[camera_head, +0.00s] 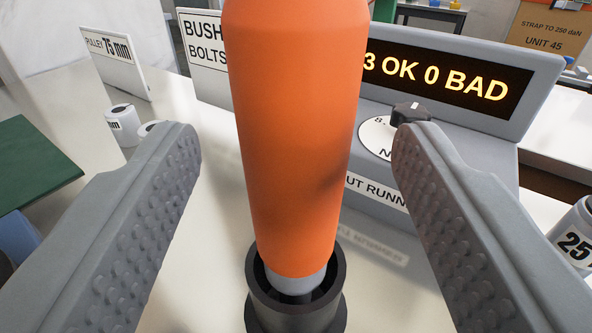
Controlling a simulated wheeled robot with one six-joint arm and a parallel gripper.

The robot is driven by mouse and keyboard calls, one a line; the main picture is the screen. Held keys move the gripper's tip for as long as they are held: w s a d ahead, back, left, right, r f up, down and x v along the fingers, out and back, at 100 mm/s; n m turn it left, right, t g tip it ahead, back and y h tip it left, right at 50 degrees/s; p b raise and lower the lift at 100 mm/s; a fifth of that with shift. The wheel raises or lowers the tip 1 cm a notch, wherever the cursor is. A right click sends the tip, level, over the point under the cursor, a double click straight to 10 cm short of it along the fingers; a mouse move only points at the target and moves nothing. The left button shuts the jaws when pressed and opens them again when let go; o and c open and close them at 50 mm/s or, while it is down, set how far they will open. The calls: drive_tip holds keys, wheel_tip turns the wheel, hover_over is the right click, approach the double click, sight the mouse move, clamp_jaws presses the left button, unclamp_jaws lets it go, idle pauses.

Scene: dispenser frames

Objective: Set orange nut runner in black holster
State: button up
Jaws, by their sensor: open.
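The orange nut runner (293,140) stands upright in the middle of the view, its top cut off by the upper edge. Its grey lower end sits inside the mouth of the black holster (297,319), a round cup on the pale table. My gripper (298,145) is open. One textured finger is to the left of the nut runner and one to the right, with a clear gap on both sides. The inside bottom of the holster is hidden.
A grey controller (490,150) with a lit display reading "3 OK 0 BAD" and a black knob (410,113) stands behind on the right. Label plates (115,62) and small cylinders (123,125) are at the left. A "25" cylinder (576,235) is at the right edge.

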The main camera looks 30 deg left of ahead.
drive_tip(key=v, duration=0.8)
drive_tip(key=shift+s, duration=0.2)
drive_tip(key=shift+d, duration=0.1)
drive_tip(key=s+d+r+m+h, duration=0.1)
drive_tip(key=s+d+r, duration=0.2)
drive_tip(key=d, duration=0.5)
drive_tip(key=s+d+r+m+t+h, duration=0.1)
drive_tip(key=s+d+r, duration=0.2)
drive_tip(key=d, duration=0.5)
drive_tip(key=s+d+r+h, duration=0.1)
drive_tip(key=s+d+r, duration=0.2)
drive_tip(key=d, duration=0.5)
drive_tip(key=s+d+m+h, duration=0.3)
drive_tip(key=s+d+h, duration=0.2)
drive_tip(key=s+d, duration=1.1)
drive_tip(key=s, duration=0.3)
drive_tip(key=shift+d+m+t+h, duration=0.3)
drive_tip(key=shift+m+t, duration=0.1)
drive_tip(key=shift+s, duration=0.15)
